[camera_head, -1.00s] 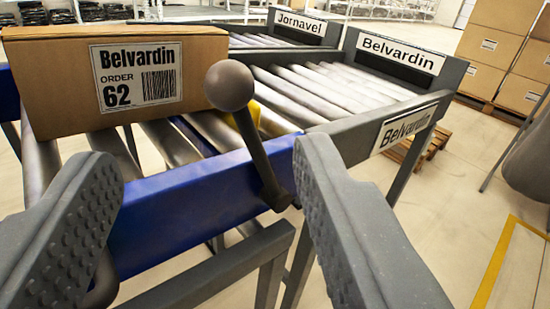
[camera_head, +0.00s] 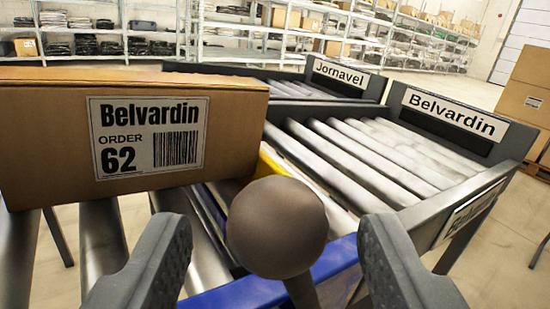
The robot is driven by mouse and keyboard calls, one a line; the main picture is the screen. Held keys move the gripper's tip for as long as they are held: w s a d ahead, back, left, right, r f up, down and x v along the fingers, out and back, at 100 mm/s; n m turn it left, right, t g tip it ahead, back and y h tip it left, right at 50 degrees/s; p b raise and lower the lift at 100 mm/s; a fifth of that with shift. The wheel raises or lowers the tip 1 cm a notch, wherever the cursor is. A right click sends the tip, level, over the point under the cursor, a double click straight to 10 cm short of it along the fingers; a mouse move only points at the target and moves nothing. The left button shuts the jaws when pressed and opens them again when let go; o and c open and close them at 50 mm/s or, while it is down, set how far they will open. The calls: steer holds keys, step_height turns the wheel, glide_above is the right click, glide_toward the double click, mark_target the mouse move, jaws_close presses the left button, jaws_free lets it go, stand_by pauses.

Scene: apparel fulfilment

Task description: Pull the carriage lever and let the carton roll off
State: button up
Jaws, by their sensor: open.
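The carriage lever's round dark knob (camera_head: 277,228) stands between the two open fingers of my gripper (camera_head: 272,262), with its shaft running down out of the picture. I cannot tell whether either finger touches it. The carton (camera_head: 235,120), labelled Belvardin Order 62 (camera_head: 148,138), rests on the carriage rollers (camera_head: 103,250) at left. The blue carriage rail (camera_head: 240,294) shows below, partly hidden by the knob and fingers. A yellow part (camera_head: 275,165) shows between the carton and the Belvardin lane.
The Belvardin roller lane (camera_head: 345,165), with its name sign (camera_head: 455,115), lies empty to the right of the carriage. The Jornavel lane (camera_head: 340,82) is behind it. Stacked cartons (camera_head: 525,105) stand at far right, and stocked shelves (camera_head: 240,35) line the back.

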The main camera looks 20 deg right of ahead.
steer(key=shift+x, duration=1.6)
steer(key=shift+d, duration=0.1)
jaws_close()
